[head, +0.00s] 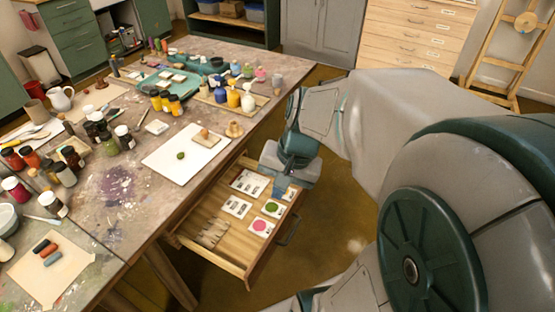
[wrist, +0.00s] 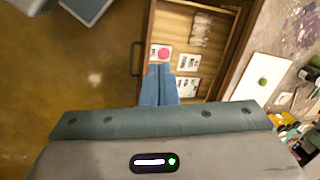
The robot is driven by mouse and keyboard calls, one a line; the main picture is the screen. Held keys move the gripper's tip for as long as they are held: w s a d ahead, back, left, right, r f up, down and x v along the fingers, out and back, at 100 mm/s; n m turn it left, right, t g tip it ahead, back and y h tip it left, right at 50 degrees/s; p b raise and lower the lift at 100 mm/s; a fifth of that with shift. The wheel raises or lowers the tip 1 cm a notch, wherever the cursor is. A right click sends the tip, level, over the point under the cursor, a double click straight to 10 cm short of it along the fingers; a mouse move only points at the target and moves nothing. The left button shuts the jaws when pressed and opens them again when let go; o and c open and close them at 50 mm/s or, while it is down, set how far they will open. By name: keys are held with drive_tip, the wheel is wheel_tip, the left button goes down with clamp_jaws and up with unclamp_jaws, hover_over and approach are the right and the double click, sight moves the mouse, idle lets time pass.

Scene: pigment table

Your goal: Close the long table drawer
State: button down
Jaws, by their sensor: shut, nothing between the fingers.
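The long table drawer (head: 208,255) is a light wooden drawer pulled well out from under the paint-stained table (head: 150,215). It holds several cards with colour dots and some slim items. Its dark handle (head: 289,230) is on the outer front; the handle also shows in the wrist view (wrist: 135,58). My gripper (head: 282,187) is at the drawer's far front corner in the head view. In the wrist view its blue fingers (wrist: 159,72) are together, with nothing between them, and overlap the drawer's front part. I cannot tell whether they touch it.
The tabletop carries several paint jars, a white board (head: 185,157) near the drawer's edge, and a teal tray (head: 165,82). Brown floor (head: 340,225) lies open in front of the drawer. Cabinets and a wooden easel (head: 505,50) stand at the back.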

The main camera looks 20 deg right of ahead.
drive_tip(key=w+d+f+m+t+y+b, duration=0.25)
drive_tip(key=d+f+m+b, duration=0.35)
drive_tip(key=d+f+m, duration=0.5)
drive_tip(key=w+d+f+m+t+y+b, duration=0.1)
drive_tip(key=w+d+f+m+t+b, duration=0.2)
drive_tip(key=d+f+m+b, duration=0.55)
drive_tip(key=m, duration=0.2)
approach(296, 202)
drive_tip(key=shift+n, duration=0.25)
drive_tip(key=x, duration=0.5)
drive_tip(key=shift+s+f, duration=0.35)
drive_tip(key=shift+f, duration=0.1)
drive_tip(key=shift+w+a, duration=0.3)
drive_tip(key=shift+w, duration=0.2)
drive_tip(key=shift+w, duration=0.1)
